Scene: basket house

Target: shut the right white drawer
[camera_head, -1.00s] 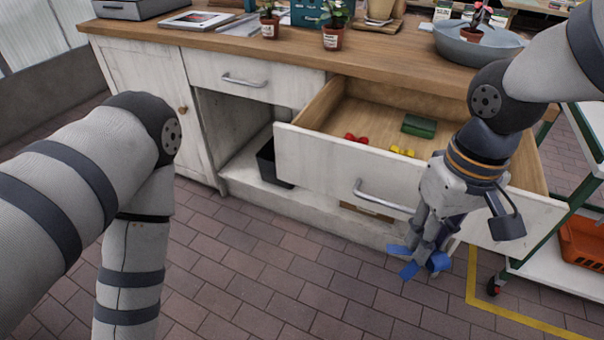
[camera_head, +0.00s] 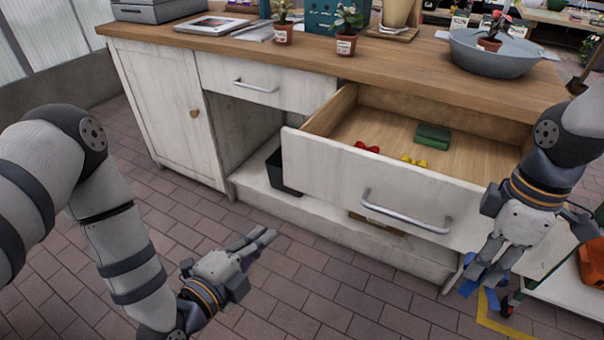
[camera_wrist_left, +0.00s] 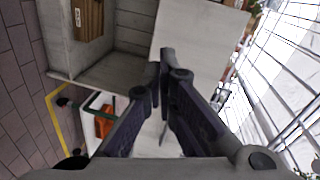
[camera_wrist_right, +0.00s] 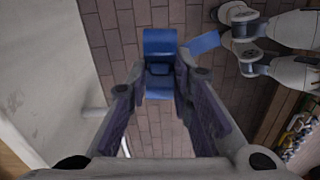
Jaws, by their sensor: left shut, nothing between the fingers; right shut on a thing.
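The right white drawer (camera_head: 345,178) is pulled well out of the wooden-topped cabinet in the head view. Its front carries a grey bar handle (camera_head: 405,212). Inside lie a red bow-shaped thing (camera_head: 367,147), a yellow one (camera_head: 413,161) and a green block (camera_head: 432,136). My left gripper (camera_head: 268,238) is shut and empty, low over the floor in front of the drawer, apart from it. Its closed fingers fill the middle of the left wrist view (camera_wrist_left: 163,75). My right gripper (camera_head: 484,272) is shut on a blue object (camera_wrist_right: 160,62), by the drawer front's right end; contact cannot be told.
The left drawer (camera_head: 240,82) is shut, above an open bay holding a black bin (camera_head: 284,172). Potted plants and a grey basin (camera_head: 490,55) stand on the worktop (camera_head: 400,62). A trolley with an orange crate (camera_head: 593,262) is at the right. Brick floor in front is clear.

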